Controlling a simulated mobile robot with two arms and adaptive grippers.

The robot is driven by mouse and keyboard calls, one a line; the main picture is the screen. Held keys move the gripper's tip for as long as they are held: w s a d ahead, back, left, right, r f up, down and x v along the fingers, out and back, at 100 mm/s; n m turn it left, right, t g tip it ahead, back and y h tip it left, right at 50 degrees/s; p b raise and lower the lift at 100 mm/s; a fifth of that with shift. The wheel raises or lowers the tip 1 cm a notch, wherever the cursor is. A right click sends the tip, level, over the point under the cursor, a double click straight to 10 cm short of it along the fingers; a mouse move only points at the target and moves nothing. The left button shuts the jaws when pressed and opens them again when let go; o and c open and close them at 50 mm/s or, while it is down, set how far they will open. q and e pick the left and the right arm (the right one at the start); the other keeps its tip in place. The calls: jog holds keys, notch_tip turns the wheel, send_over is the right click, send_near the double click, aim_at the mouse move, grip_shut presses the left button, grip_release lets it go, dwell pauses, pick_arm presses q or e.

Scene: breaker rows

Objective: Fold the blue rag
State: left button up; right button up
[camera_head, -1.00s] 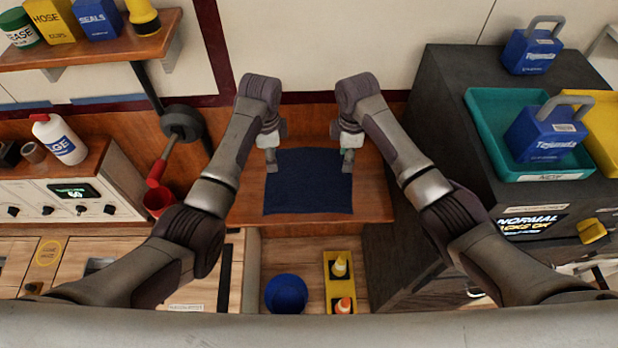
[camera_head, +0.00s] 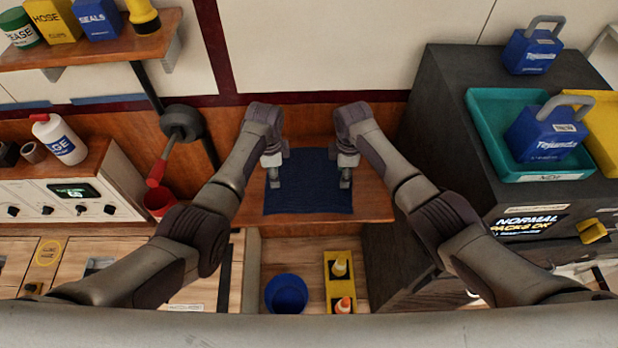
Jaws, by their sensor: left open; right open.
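The blue rag (camera_head: 309,185) lies flat and spread out on a wooden shelf (camera_head: 375,205), dark blue and roughly square. My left gripper (camera_head: 274,180) is open over the rag's left edge, about midway along it. My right gripper (camera_head: 345,180) is open over the rag's right edge at about the same height in the picture. Whether the fingertips touch the cloth cannot be told. The parts of the rag's edges beneath both grippers are hidden.
A dark cabinet (camera_head: 425,115) with a teal tray (camera_head: 490,130) stands to the right. A white panel (camera_head: 90,205) and a red funnel (camera_head: 158,202) are to the left. A blue bucket (camera_head: 286,293) and a yellow tray (camera_head: 330,295) sit below the shelf.

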pick_arm(q)
jog(key=shift+f+b, duration=0.3)
jog(key=shift+f, duration=0.05)
pick_arm(e)
jog(key=shift+f, duration=0.35)
pick_arm(q)
jog(key=shift+r, duration=0.15)
jog(key=shift+c, duration=0.7)
pick_arm(e)
jog(key=shift+r, duration=0.15)
jog(key=shift+c, duration=0.7)
pick_arm(q)
jog(key=shift+s, duration=0.15)
grip_shut()
pick_arm(e)
jog(key=shift+s, duration=0.1)
grip_shut()
